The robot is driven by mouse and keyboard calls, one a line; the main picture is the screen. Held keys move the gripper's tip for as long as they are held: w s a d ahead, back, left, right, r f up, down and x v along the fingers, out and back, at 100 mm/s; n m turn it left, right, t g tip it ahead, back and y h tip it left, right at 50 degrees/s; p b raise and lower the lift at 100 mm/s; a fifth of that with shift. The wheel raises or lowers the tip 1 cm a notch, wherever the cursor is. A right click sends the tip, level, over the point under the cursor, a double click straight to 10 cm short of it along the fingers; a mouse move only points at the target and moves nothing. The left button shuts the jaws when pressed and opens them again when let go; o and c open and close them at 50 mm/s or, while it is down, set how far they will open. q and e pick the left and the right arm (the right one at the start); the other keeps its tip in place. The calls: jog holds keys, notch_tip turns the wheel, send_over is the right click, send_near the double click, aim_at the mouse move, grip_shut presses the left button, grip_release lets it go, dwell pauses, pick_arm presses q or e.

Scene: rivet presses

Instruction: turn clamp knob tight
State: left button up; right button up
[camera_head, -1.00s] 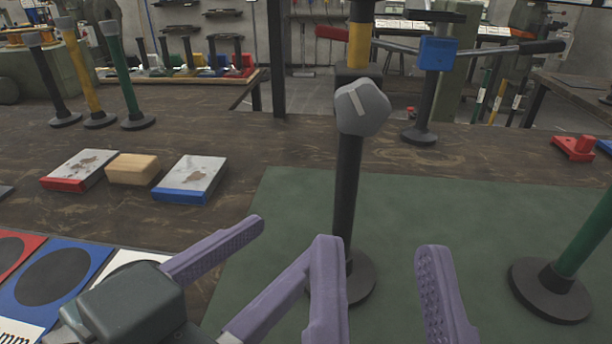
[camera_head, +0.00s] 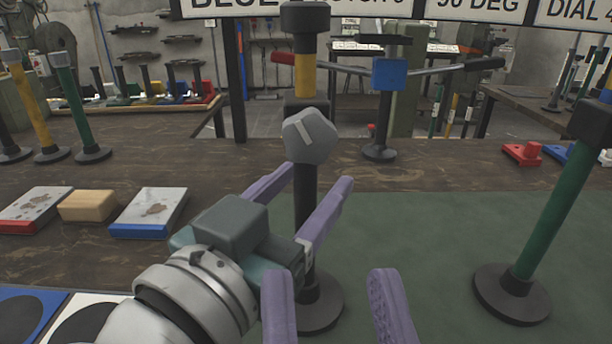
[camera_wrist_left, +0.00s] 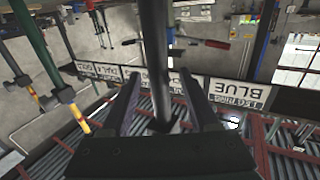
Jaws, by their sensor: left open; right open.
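The grey faceted clamp knob (camera_head: 310,136) with a pale pointer bar sits on a black post (camera_head: 305,185) with a yellow band above, standing on a round base. My left gripper (camera_head: 316,178) is open just below the knob. Its purple fingers lie to either side of the post in the picture, the nearer one crossing in front of its lower part. In the left wrist view a dark post (camera_wrist_left: 153,50) shows between the open fingers (camera_wrist_left: 161,75); I cannot make out the knob clearly there. My right gripper (camera_head: 330,275) is open and empty, lower, near the post's base.
A green post (camera_head: 555,210) stands at the right on the green mat (camera_head: 420,230). A blue-blocked stand (camera_head: 389,74) with long handles is behind. A wooden block (camera_head: 87,205) lies between two grey-topped plates at left. Signs hang at the top. The mat's middle right is clear.

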pick_arm(q)
jog(key=shift+w, duration=0.1)
grip_shut()
dwell(0.5)
dwell(0.9)
